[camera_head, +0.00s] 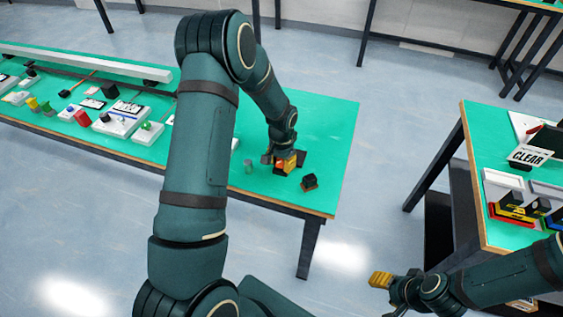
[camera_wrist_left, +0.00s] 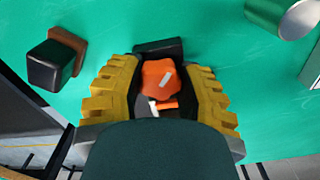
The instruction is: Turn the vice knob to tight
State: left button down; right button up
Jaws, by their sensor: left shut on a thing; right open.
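The vice shows as a dark body (camera_wrist_left: 160,47) with an orange knob (camera_wrist_left: 158,80) in the left wrist view. The knob bears a white mark, and an orange piece with white shows just below it. My left gripper (camera_wrist_left: 155,88) has its yellow fingers on both sides of the knob and is shut on it. In the head view my left gripper (camera_head: 286,163) is low over the green table, covering most of the vice. My right gripper (camera_head: 381,280) is away from the table at the lower right, with yellow fingers, open and empty.
A black block on a brown base (camera_head: 309,182) stands right of the vice. A green-grey cylinder (camera_head: 248,166) stands left of it. Several small devices and a long white rail (camera_head: 80,60) occupy the table's left part. Another green table (camera_head: 485,220) with trays stands at right.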

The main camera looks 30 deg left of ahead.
aim_at(282, 161)
pick_arm(q)
jog(key=shift+m, duration=0.5)
jog(key=c, duration=0.5)
grip_release()
jog(key=shift+w, duration=0.1)
jog(key=shift+c, duration=0.2)
jog(key=shift+r, duration=0.1)
notch_tip(282, 161, up, 12)
dwell(0.3)
